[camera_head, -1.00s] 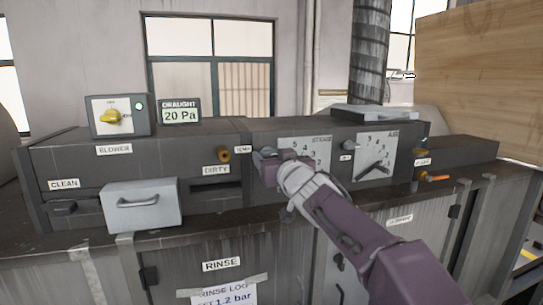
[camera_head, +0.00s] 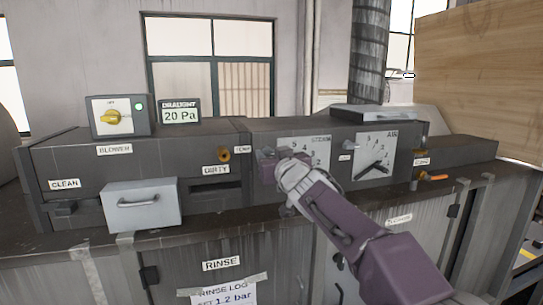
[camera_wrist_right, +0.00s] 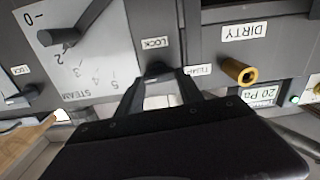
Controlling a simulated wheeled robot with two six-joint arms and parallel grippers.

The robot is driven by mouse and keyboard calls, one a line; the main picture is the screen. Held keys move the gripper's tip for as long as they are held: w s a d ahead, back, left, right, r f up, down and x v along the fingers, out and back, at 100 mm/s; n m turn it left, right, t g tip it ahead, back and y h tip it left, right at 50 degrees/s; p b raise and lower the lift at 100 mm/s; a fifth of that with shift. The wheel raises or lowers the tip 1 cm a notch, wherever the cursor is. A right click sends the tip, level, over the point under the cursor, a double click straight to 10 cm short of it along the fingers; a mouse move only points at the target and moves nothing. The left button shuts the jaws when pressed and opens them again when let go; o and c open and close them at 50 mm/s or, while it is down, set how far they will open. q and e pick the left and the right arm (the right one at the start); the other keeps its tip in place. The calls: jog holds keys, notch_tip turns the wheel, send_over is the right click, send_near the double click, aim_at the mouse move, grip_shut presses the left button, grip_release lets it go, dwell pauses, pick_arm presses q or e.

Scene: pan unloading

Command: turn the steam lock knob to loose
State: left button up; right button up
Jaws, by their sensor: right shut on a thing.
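The steam lock knob (camera_wrist_right: 156,70) is a small dark knob beside a LOCK label (camera_wrist_right: 155,43) in the right wrist view, which shows the panel upside down. My right gripper (camera_wrist_right: 160,82) is shut on it, with one finger at each side. In the head view my right gripper (camera_head: 268,163) is at the panel just left of the white steam dial (camera_head: 320,150) and hides the knob. The exact angle of the knob is hard to tell. My left gripper is not in view.
The steam dial's dark pointer handle (camera_wrist_right: 62,37) sticks out near the gripper. A brass TEMP knob (camera_wrist_right: 238,70) is on its other side. The air dial (camera_head: 376,157) is farther right, and a grey drawer with a handle (camera_head: 140,205) juts out at left.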

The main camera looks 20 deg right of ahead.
jog(key=n, duration=0.8)
jog(key=shift+a+f+n, duration=0.1)
jog(key=shift+f+n, duration=0.05)
jog(key=shift+n, duration=0.15)
jog(key=n, duration=0.4)
jog(key=shift+n+b, duration=0.3)
jog(key=shift+b, duration=0.05)
jog(key=shift+n, duration=1.9)
jog(key=o, duration=1.1)
jog(key=shift+o, duration=1.4)
jog(key=shift+w, duration=0.15)
